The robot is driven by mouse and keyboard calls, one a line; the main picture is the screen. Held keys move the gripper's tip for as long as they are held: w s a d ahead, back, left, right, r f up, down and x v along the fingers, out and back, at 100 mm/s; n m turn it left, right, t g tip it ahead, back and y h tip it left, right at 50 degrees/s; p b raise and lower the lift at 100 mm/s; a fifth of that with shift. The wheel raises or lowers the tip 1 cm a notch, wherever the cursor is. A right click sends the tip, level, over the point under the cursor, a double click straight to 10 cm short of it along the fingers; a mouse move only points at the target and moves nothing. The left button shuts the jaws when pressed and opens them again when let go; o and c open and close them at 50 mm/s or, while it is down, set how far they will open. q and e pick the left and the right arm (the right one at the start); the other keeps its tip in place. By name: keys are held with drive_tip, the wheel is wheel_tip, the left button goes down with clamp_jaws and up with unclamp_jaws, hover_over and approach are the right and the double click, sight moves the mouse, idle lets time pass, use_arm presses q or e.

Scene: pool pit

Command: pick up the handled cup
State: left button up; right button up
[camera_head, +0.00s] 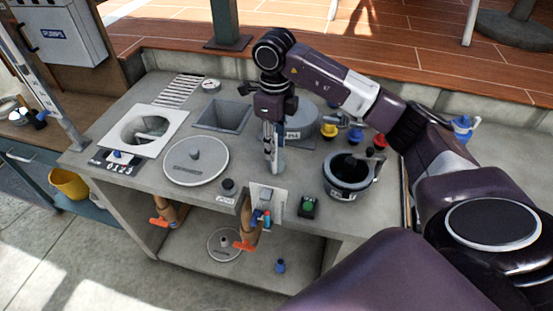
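My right gripper (272,150) points down over the middle of the grey counter (228,173). Its fingers look close together beside a small pale upright piece (279,161); I cannot tell whether they touch or grip it. A round grey vessel (343,188) with a dark inside stands on the counter to the right of my gripper, apart from it. A blue and white jug-like vessel (463,127) stands at the far right behind my arm. I cannot tell for sure which vessel is the handled cup. My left gripper is not in view.
A round grey lid (196,162), a square opening (222,115) and a white-framed round basin (143,131) lie left of my gripper. Yellow, blue and red knobs (329,131) stand behind the grey vessel. A green button box (308,206) sits at the front edge.

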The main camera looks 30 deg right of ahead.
sight(274, 172)
drive_tip(key=shift+w+f+p, duration=0.15)
drive_tip(key=shift+f+p, duration=0.35)
drive_tip(key=shift+f, duration=1.4)
clamp_jaws()
